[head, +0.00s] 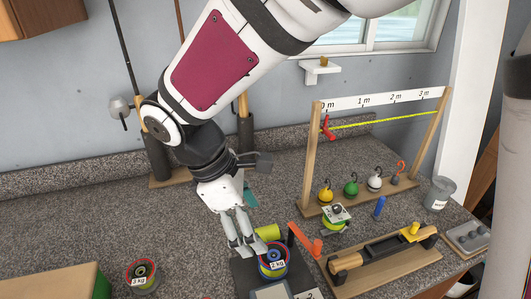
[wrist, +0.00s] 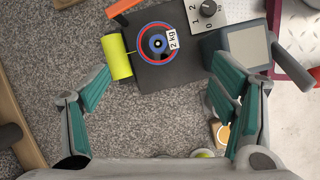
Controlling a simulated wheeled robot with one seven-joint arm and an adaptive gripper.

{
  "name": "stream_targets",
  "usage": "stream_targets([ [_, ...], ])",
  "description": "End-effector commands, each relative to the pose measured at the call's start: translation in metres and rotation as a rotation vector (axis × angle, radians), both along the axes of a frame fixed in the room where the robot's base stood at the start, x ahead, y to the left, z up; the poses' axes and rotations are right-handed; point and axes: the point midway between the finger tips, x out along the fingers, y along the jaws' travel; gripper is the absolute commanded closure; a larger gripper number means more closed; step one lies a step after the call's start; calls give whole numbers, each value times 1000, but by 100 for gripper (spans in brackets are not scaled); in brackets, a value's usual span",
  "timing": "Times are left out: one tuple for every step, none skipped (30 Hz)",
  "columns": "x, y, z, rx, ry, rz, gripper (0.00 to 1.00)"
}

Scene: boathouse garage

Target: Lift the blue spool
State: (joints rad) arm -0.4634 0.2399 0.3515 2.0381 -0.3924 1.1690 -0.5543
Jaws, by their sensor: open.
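The blue spool (head: 273,264), with a red-rimmed top and a "2 kg" label, stands on the dark plate of a scale (head: 242,272). In the wrist view the spool (wrist: 157,42) is seen from above, upright on the plate (wrist: 172,76), at the top middle. My gripper (head: 244,250) is open and empty, pointing down, just left of and above the spool in the head view. In the wrist view my gripper (wrist: 160,90) has its fingers wide apart, with the spool beyond the fingertips and touching neither.
A yellow cylinder (wrist: 116,57) lies against the plate's left side. The scale's display (wrist: 248,47) and a dial box (wrist: 208,14) are on the right. An orange bar (head: 303,241) stands behind the spool. A "3 kg" spool (head: 142,275) stands far left; bare counter lies between.

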Motion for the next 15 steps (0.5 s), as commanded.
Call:
stream_targets([
  [-1, 6, -5, -10, 16, 29, 21],
  [-1, 8, -6, -13, 21, 42, 21],
  [-1, 10, -8, -17, 26, 55, 21],
  [-1, 11, -10, -19, 28, 61, 21],
  [-1, 11, -13, -20, 30, 64, 21],
  [-1, 9, -16, -21, 31, 65, 21],
  [-1, 8, -20, -21, 32, 65, 21],
  [-1, 6, -24, -22, 33, 64, 21],
  [-1, 3, -30, -21, 32, 63, 21],
  [-1, 0, -36, -23, 33, 62, 21],
  [0, -2, -41, -22, 33, 63, 21],
  [0, -5, -49, -22, 33, 63, 21],
  [0, -7, -54, -21, 33, 63, 21],
  [0, -10, -59, -22, 33, 63, 21],
  [0, -13, -66, -21, 33, 62, 21],
])
